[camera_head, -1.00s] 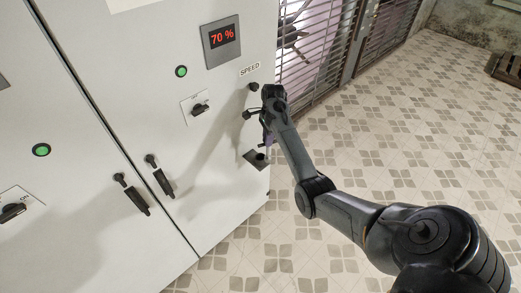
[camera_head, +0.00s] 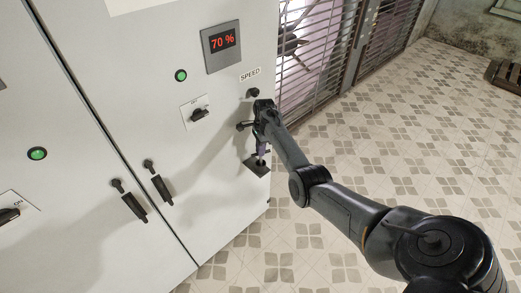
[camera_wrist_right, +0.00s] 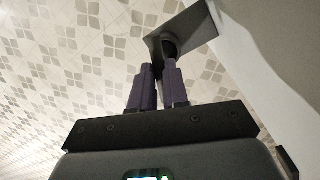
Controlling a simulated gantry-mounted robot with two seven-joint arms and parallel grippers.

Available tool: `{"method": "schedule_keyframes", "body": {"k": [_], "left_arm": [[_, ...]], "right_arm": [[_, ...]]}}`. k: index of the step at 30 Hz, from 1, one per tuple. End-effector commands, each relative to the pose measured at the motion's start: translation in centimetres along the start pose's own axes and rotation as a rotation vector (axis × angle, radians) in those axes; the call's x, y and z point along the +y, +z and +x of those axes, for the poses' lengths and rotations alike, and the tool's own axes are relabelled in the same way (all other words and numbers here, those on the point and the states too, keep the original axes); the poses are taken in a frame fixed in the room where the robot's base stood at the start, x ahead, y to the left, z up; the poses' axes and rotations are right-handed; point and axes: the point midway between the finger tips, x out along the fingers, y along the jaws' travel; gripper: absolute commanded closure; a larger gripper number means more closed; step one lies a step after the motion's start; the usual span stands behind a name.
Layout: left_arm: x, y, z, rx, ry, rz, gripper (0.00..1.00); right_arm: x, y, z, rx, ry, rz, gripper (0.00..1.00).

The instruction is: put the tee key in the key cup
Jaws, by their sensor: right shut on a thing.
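My right gripper (camera_head: 262,153) is shut, fingers pointing down, at the front of the white cabinet. Its purple fingertips are right above the key cup (camera_head: 257,167), a dark holder on a plate low on the cabinet's right side. In the right wrist view, my right gripper (camera_wrist_right: 153,75) points at the key cup (camera_wrist_right: 185,38), and the fingertips are close to it. The tee key is mostly hidden between the fingers. A dark piece shows at the fingertips, and I cannot tell where key ends and cup begins. My left gripper is not in view.
The white cabinet (camera_head: 215,215) carries a black knob (camera_head: 253,93) under the SPEED label, a rotary switch (camera_head: 199,114), a 70 % display (camera_head: 222,41) and door handles (camera_head: 162,187). A slatted metal gate (camera_head: 315,60) stands behind.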

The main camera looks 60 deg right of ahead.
Motion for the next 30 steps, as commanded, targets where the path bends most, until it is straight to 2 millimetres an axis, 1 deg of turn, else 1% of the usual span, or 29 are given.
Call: {"method": "schedule_keyframes", "body": {"k": [11, 12, 16, 25, 28, 30], "left_arm": [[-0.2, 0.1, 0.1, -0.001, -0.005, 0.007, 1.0], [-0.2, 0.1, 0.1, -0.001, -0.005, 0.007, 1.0], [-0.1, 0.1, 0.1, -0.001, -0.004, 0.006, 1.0], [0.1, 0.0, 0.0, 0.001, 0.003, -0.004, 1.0], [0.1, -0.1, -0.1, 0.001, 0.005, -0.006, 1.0], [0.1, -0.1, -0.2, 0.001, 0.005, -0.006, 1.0]], "right_arm": [[0.0, -0.1, 0.3, 0.0, 0.0, 0.0, 1.0], [0.0, -0.1, 0.3, 0.0, 0.0, 0.0, 0.81], [0.0, -0.1, 0.3, 0.0, 0.0, 0.0, 0.61], [0.0, 0.0, 0.2, 0.0, -0.001, 0.0, 0.6], [-0.1, 0.0, -0.3, 0.0, -0.003, 0.0, 0.6], [-0.1, 0.0, -1.1, 0.001, -0.002, -0.001, 0.6]]}}
